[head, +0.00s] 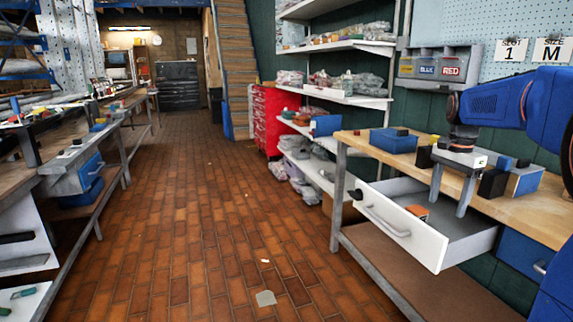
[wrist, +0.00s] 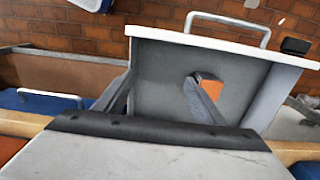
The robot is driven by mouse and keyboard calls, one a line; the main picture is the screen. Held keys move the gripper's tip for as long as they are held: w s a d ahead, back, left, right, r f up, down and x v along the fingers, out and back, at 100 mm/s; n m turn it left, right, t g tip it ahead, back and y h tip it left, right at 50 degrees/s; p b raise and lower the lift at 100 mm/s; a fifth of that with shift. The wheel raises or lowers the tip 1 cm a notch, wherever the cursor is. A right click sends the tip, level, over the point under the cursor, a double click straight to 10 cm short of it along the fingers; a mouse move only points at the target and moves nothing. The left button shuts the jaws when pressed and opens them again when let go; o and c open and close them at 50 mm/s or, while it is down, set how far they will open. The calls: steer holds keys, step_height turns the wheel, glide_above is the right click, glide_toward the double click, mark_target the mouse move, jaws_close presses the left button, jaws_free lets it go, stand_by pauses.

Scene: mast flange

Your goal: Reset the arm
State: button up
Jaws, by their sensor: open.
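My gripper (head: 450,207) is open, with its two grey fingers pointing down over an open drawer (head: 400,222). The drawer has a white front with a handle and a grey inside. It also shows in the wrist view (wrist: 160,85). An orange block (head: 417,211) lies inside the drawer. In the wrist view the orange block (wrist: 212,88) is partly hidden behind one finger; I cannot tell whether they touch. Nothing shows between the fingers. My blue arm reaches in from the right in the head view.
The wooden bench (head: 375,150) carries a blue bin (head: 393,140), a black block (head: 492,184) and a blue-grey box (head: 525,180) close to my gripper. A closed blue drawer (head: 520,257) sits to the right. The brick floor (head: 200,220) on the left is mostly clear.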

steer(key=s+a+f+n+t, duration=0.1)
steer(key=s+a+n, duration=0.35)
steer(key=s, duration=0.45)
steer(key=s+a+f+n+t, duration=0.1)
steer(key=s+a+f+n, duration=0.15)
steer(key=s+a, duration=0.45)
steer(key=s+a+f+n+t, duration=0.1)
steer(key=s+a+f+n, duration=0.1)
steer(key=s, duration=0.5)
steer(key=s+a+f+n+t, duration=0.1)
steer(key=s+a+f+n, duration=0.1)
steer(key=s+f+n, duration=0.3)
steer(key=s+f, duration=0.1)
steer(key=s, duration=0.2)
steer(key=shift+a+f+t, duration=0.2)
steer(key=shift+f+t, duration=0.2)
steer(key=shift+c, duration=0.6)
